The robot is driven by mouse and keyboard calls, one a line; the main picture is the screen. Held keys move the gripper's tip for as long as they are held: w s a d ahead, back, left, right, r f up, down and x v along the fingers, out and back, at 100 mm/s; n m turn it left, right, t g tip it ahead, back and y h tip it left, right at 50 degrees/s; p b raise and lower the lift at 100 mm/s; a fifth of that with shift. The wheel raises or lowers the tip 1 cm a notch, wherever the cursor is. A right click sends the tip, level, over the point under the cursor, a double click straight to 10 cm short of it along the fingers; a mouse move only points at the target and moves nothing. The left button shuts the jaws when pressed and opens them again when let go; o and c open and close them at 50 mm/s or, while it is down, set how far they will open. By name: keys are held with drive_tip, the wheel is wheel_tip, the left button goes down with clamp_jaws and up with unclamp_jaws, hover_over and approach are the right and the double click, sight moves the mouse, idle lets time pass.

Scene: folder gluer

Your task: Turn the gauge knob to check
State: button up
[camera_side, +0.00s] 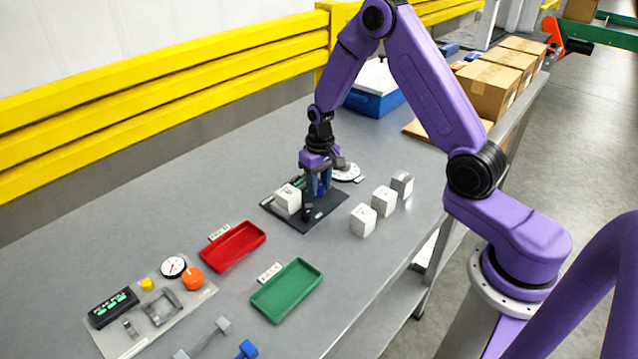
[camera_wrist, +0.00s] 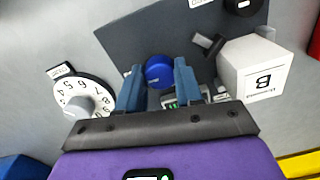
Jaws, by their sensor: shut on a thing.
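My gripper (camera_side: 319,188) points down over a dark plate (camera_side: 325,208) in the side view. In the wrist view my gripper (camera_wrist: 158,75) is shut on a round blue knob (camera_wrist: 159,71), with one finger on each side. The knob stands at the dark plate (camera_wrist: 140,35). A white box marked B (camera_wrist: 251,75) sits on the plate, right of the fingers. A white numbered dial (camera_wrist: 97,90) with a grey centre knob lies left of the fingers. At front left in the side view, an orange knob (camera_side: 192,278) sits beside a round gauge (camera_side: 173,266) on a light panel.
A black knob (camera_side: 308,213) stands on the dark plate near the gripper. Several white boxes (camera_side: 363,219) stand to the right. A red tray (camera_side: 233,247) and a green tray (camera_side: 287,291) lie in front. A yellow rail (camera_side: 150,92) runs behind the table.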

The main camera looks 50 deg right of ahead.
sight(320, 185)
drive_tip(key=o, duration=1)
drive_tip(key=shift+o, duration=0.2)
wheel_tip(320, 185, up, 17)
drive_tip(key=shift+d+r, duration=0.2)
drive_tip(key=shift+d, duration=0.05)
drive_tip(key=s+a+r+n, duration=0.1)
drive_tip(key=s+a+n, duration=0.6)
drive_tip(key=s+a, duration=0.5)
drive_tip(key=s+d+f+n, duration=0.1)
drive_tip(key=s+n, duration=0.6)
drive_tip(key=s, duration=1.3)
drive_tip(key=shift+d+n, duration=0.3)
drive_tip(key=shift+d, duration=0.15)
